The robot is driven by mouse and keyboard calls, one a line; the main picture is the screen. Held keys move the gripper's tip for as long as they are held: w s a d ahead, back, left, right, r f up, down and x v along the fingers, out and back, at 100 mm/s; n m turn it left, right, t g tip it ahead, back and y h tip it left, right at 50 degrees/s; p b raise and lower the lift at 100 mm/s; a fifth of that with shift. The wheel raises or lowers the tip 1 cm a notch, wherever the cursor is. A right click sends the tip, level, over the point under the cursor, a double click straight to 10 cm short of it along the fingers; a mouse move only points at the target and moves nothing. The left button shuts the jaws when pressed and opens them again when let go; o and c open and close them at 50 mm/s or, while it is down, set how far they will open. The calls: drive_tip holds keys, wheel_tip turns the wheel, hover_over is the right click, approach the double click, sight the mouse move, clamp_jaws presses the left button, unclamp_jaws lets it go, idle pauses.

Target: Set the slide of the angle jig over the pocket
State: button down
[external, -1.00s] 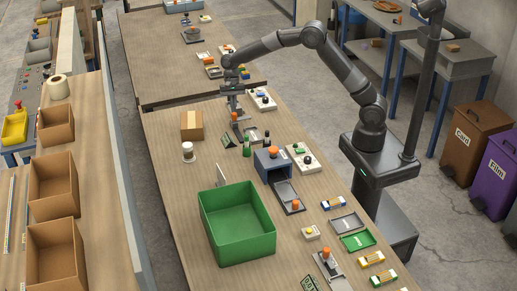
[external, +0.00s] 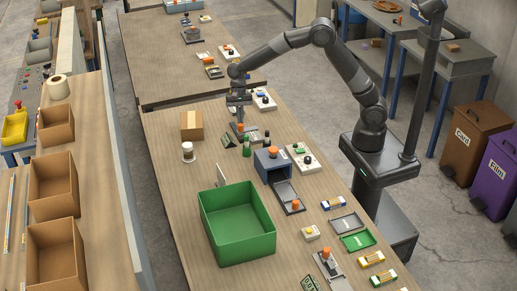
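The angle jig appears to be the small grey fixture (external: 248,130) on the far part of the long wooden table, below my gripper. The slide's orange knob (external: 240,128) stands up from it. My gripper (external: 238,120) points down, with its fingertips at or just above this knob. The fingers are too small to tell whether they are closed on the knob. The pocket is too small or hidden to make out.
Green bottles (external: 246,146) and a small dark display (external: 228,141) stand just in front of the jig. A cardboard box (external: 191,125) is at its left. A white base with a black knob (external: 264,100) lies behind. A blue-grey box (external: 272,166) and green bin (external: 238,238) stand nearer.

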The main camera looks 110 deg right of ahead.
drive_tip(key=d, duration=0.4)
drive_tip(key=shift+s+f, duration=0.1)
drive_tip(key=shift+s, duration=0.3)
drive_tip(key=w+v, duration=0.1)
drive_tip(key=v, duration=0.9)
drive_tip(key=shift+s, duration=0.45)
drive_tip(key=s+a+r+n+h, duration=0.1)
drive_tip(key=s+a+r+n, duration=0.25)
drive_tip(key=a, duration=0.25)
drive_tip(key=s+a+r+n+t+h, duration=0.1)
drive_tip(key=s+a+r+n, duration=0.1)
drive_tip(key=s+a+r, duration=0.3)
drive_tip(key=s+a+r+n+h, duration=0.1)
drive_tip(key=a+r+n, duration=0.15)
drive_tip(key=a, duration=0.45)
drive_tip(key=s+a+f+n+t, duration=0.1)
drive_tip(key=s+a+n, duration=0.4)
drive_tip(key=s, duration=0.4)
drive_tip(key=s+a+f+n+t+h, duration=0.1)
drive_tip(key=s+a+n+t, duration=0.1)
drive_tip(key=s+a+n, duration=0.4)
drive_tip(key=s+n, duration=0.1)
drive_tip(key=s, duration=0.2)
drive_tip(key=shift+s+a+f+t, duration=0.15)
drive_tip(key=shift+s+t, duration=0.1)
drive_tip(key=shift+t, duration=0.05)
